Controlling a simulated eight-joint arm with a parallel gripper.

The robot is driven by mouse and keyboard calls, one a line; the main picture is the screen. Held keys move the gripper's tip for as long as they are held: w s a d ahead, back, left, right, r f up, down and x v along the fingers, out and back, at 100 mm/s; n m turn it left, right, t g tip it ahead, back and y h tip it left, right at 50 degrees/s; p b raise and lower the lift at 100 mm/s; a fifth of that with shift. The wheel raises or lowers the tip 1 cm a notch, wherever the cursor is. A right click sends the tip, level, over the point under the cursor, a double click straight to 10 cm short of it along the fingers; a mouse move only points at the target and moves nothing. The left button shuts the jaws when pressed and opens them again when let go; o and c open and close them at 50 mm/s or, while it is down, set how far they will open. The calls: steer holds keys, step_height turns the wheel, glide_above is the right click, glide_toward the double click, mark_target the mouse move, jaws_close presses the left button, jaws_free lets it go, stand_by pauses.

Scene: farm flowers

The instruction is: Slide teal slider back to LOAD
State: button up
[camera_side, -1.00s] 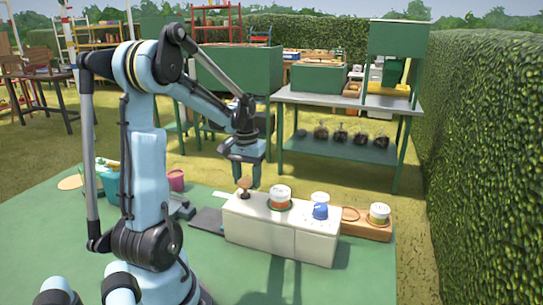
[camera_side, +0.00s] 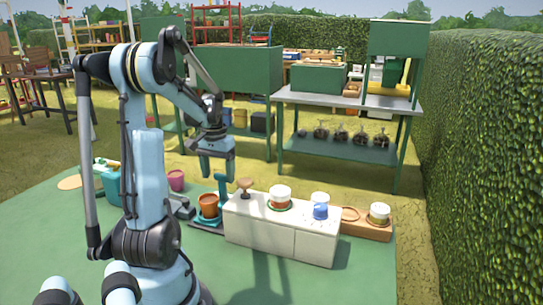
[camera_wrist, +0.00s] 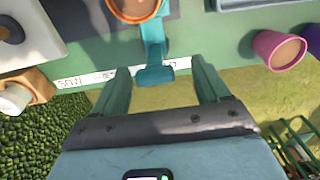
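The teal slider (camera_side: 222,187) has an upright handle and carries a terracotta pot (camera_side: 208,205) over a dark base, left of the white cabinet in the side view. In the wrist view the slider's handle (camera_wrist: 154,74) lies between my fingertips with a gap on each side, and part of the pot (camera_wrist: 163,8) shows at the top edge. My gripper (camera_side: 217,172) is open and empty, just above the handle; its two fingers also show in the wrist view (camera_wrist: 160,68).
The white cabinet (camera_side: 262,230) with a brown knob (camera_side: 244,184), pots and a blue knob (camera_side: 320,211) stands right of the slider. A wooden tray (camera_side: 368,230) is beyond it. A pink pot (camera_side: 176,178) stands to the left. The front of the green mat (camera_side: 335,285) is clear.

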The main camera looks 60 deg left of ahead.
steer(key=shift+d, duration=0.1)
step_height(320, 180, up, 12)
stand_by(0.8)
steer(key=w+d+f+m+t, duration=0.1)
steer(key=w+d+m, duration=0.1)
steer(key=d, duration=0.6)
steer(key=w+d+f+m+t+y, duration=0.1)
steer(key=w+d+m+t, duration=0.1)
steer(key=w+d, duration=0.3)
steer(key=w+d+f+m+t, duration=0.2)
steer(key=w+d, duration=0.1)
steer(key=d, duration=0.9)
steer(key=shift+w+f+m, duration=0.1)
steer(key=shift+w+m, duration=0.3)
steer(key=s+d+f+m+t+h, duration=0.1)
steer(key=d+f+m+t, duration=0.1)
steer(key=d, duration=0.6)
steer(key=shift+d+f, duration=0.2)
steer(key=shift+f, duration=0.15)
